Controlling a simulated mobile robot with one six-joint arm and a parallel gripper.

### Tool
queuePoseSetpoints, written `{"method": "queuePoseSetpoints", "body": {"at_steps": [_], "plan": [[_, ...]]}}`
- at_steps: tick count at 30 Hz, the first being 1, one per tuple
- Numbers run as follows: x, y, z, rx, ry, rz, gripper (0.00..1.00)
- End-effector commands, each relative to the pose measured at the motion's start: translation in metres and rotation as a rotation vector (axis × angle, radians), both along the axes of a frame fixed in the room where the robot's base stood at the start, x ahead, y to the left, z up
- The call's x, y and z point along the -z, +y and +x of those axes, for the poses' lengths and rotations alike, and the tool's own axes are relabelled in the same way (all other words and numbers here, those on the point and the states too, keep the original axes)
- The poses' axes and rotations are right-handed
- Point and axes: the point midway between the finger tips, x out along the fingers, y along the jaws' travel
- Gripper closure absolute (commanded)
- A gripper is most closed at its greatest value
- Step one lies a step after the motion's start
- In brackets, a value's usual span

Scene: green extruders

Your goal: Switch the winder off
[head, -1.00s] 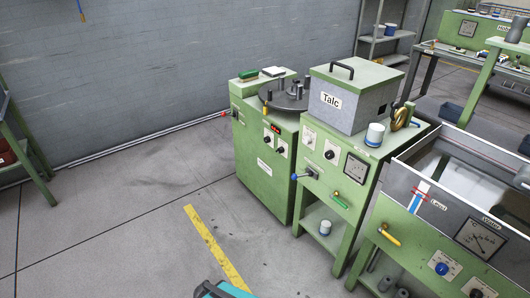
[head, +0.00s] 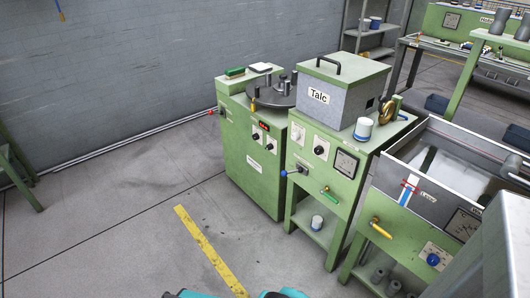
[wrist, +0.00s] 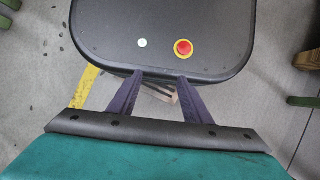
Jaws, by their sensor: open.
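A green cabinet (head: 250,150) with a round grey disc (head: 272,92) on top stands left of the Talc machine in the head view; it looks like the winder, though I can read no such label. Its front has a small red-lit display (head: 264,126) and dark knobs on white plates, one knob (head: 255,136) left of another (head: 271,145). A red part (head: 211,112) sticks out at its left edge. My gripper (wrist: 158,80) is open and empty in the wrist view, over a dark body of mine with a red button. The winder is not in that view.
A grey-walled open bath (head: 400,180) is further right. A grey block (head: 500,250) fills the lower right corner. The floor left of the yellow line (head: 210,250) is clear.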

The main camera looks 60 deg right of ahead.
Motion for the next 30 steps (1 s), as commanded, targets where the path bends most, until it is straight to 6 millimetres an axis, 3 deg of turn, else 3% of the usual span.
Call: {"method": "queuePoseSetpoints", "body": {"at_steps": [4,11,15,20,26,30], "plan": [[0.01,-0.013,0.016,0.008,-0.019,-0.037,0.56],[0.035,-0.087,0.078,0.047,-0.096,-0.206,0.56],[0.043,-0.147,0.128,0.094,-0.168,-0.363,0.56],[0.039,-0.224,0.182,0.157,-0.256,-0.552,0.56],[0.015,-0.324,0.239,0.241,-0.371,-0.793,0.56],[-0.013,-0.396,0.27,0.3,-0.453,-0.964,0.56]]}}
